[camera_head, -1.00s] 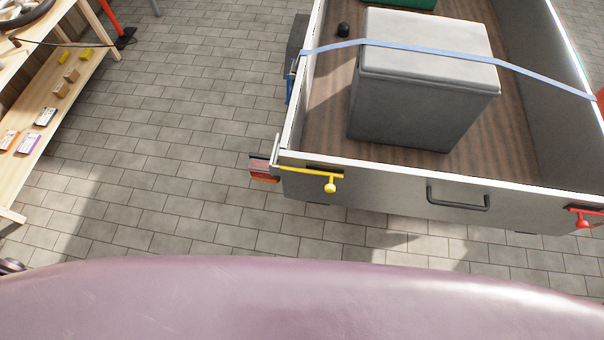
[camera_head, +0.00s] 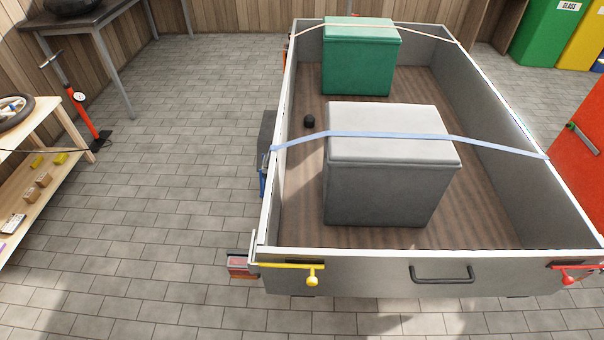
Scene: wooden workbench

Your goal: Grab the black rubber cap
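A small black cap (camera_head: 309,121) sits on the wooden floor of the trailer (camera_head: 300,236), near its left wall. It lies just left of the grey box and in front of the green box. It looks like a short dark cylinder; its material is too small to tell. Neither of my grippers is in view.
A grey box (camera_head: 385,185) under a blue strap (camera_head: 390,136) and a green box (camera_head: 358,62) stand in the trailer. A yellow latch (camera_head: 290,266) and a red latch (camera_head: 575,268) are on its tailgate.

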